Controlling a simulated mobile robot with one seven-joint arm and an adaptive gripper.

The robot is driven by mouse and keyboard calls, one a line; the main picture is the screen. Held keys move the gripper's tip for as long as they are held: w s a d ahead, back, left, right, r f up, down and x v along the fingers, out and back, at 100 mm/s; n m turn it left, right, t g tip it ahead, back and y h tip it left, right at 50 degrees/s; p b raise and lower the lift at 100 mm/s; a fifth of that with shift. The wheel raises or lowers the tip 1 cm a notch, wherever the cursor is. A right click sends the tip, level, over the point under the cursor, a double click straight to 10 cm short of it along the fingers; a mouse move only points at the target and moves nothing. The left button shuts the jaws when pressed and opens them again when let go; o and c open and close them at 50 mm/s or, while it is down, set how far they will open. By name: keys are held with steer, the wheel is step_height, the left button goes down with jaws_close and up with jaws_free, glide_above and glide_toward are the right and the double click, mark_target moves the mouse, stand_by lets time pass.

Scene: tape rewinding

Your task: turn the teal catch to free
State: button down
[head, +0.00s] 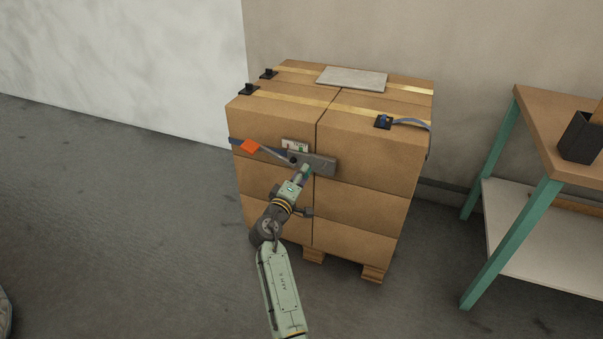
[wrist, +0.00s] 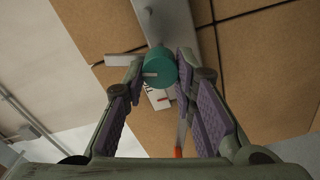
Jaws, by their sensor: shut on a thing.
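The teal catch (wrist: 158,66) is a round knob with a pale pointer line, set on a grey metal bar (wrist: 175,22). My gripper (wrist: 161,70) has its two fingertips on either side of the knob and is shut on it. In the head view my gripper (head: 302,174) reaches the front of the carton stack, and only a bit of the teal catch (head: 308,169) shows beside the fingers.
The carton stack (head: 370,150) stands on a wooden pallet (head: 314,254). A blue strap with an orange tag (head: 250,146) runs left of the bar. A bench with teal legs (head: 510,240) stands at the right.

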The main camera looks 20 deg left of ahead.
steer(key=shift+n+p, duration=0.65)
steer(key=shift+n, duration=1.25)
steer(key=c, duration=1.3)
jaws_free()
steer(key=shift+f, duration=0.1)
steer(key=s, duration=1.2)
steer(key=shift+a, duration=0.2)
